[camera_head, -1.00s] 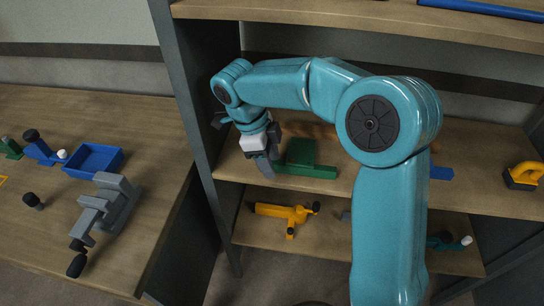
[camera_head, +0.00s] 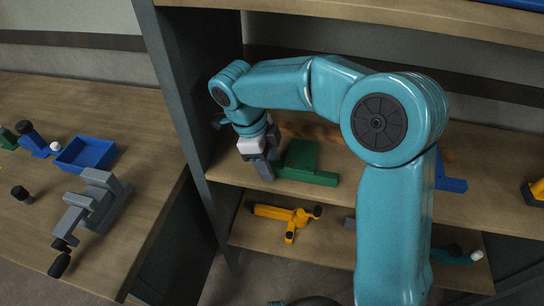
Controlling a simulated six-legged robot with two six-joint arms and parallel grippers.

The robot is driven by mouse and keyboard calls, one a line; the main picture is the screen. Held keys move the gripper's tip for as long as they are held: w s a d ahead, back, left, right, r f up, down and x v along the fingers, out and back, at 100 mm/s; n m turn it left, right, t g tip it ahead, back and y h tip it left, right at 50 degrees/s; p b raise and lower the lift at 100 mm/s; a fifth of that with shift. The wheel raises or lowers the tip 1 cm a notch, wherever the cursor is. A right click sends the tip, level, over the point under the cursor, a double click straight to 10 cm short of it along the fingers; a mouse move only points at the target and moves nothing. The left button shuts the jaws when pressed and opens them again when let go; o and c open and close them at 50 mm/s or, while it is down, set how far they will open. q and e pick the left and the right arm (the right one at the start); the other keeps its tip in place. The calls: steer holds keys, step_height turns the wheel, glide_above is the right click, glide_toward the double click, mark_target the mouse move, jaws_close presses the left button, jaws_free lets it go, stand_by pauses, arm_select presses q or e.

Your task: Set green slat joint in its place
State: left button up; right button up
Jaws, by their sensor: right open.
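The green slat joint (camera_head: 301,160), a green block with a long low foot, lies on the middle shelf (camera_head: 220,172) of the rack. My right gripper (camera_head: 267,172) is just left of it, pointing down with grey fingers. It is open and holds nothing that I can see. I cannot tell whether a finger touches the green part. My right arm crosses the view and hides part of the shelf behind it. My left gripper is not in view.
A blue tray (camera_head: 68,157) and a grey vise (camera_head: 91,205) stand on the left table. A yellow tool (camera_head: 290,216) lies on the lower shelf. A blue part (camera_head: 451,184) is right of my arm. The rack's dark side post (camera_head: 181,95) stands close left of my gripper.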

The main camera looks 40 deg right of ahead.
steer(key=c, duration=0.4)
jaws_close()
steer(key=shift+r+p, duration=0.25)
steer(key=shift+p, duration=0.1)
steer(key=shift+r+p, duration=1.7)
steer(key=shift+r, duration=0.55)
